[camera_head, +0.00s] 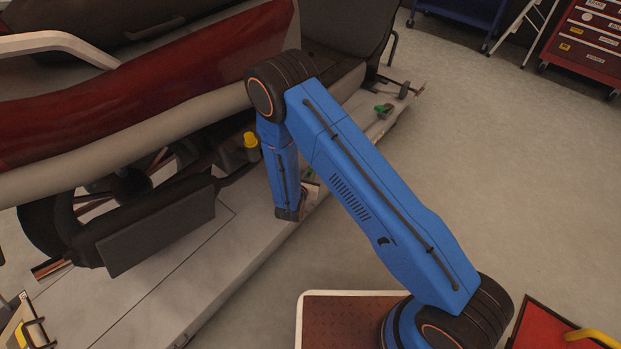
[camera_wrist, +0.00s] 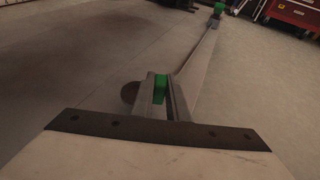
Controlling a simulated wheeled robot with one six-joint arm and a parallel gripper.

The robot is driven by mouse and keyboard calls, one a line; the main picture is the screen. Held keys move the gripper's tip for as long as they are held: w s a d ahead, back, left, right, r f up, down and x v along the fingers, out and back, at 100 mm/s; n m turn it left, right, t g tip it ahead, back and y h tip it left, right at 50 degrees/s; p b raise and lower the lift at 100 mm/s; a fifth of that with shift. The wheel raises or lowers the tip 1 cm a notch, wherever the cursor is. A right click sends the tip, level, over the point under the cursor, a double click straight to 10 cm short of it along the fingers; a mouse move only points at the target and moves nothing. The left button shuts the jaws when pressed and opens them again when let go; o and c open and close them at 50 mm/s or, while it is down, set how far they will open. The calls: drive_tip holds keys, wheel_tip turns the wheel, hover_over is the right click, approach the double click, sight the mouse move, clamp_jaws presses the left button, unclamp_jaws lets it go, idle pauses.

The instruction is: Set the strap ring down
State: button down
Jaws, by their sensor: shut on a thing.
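My gripper (camera_wrist: 160,80) is shut on a small green piece, which I take to be the strap ring (camera_wrist: 159,93). A dark rounded shape shows just left of the fingers; I cannot tell whether it belongs to the ring. The grey lift platform (camera_head: 165,285) lies below, and its long edge runs away from the fingers in the wrist view (camera_wrist: 205,50). Whether the piece touches the platform cannot be told.
A similar green piece (camera_head: 384,108) sits farther along the platform edge. A dark red motorcycle (camera_head: 150,85) stands on the lift, left of my arm. A red tool cabinet (camera_head: 590,45) stands at the back right. Grey floor (camera_head: 480,150) right of the lift is clear.

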drive_tip(key=shift+f, duration=1.55)
drive_tip(key=shift+f, duration=0.2)
drive_tip(key=c, duration=1.7)
unclamp_jaws()
drive_tip(key=shift+c, duration=0.2)
drive_tip(key=shift+r, duration=0.25)
drive_tip(key=v, duration=1.2)
drive_tip(key=shift+f, duration=0.1)
drive_tip(key=shift+d, duration=0.1)
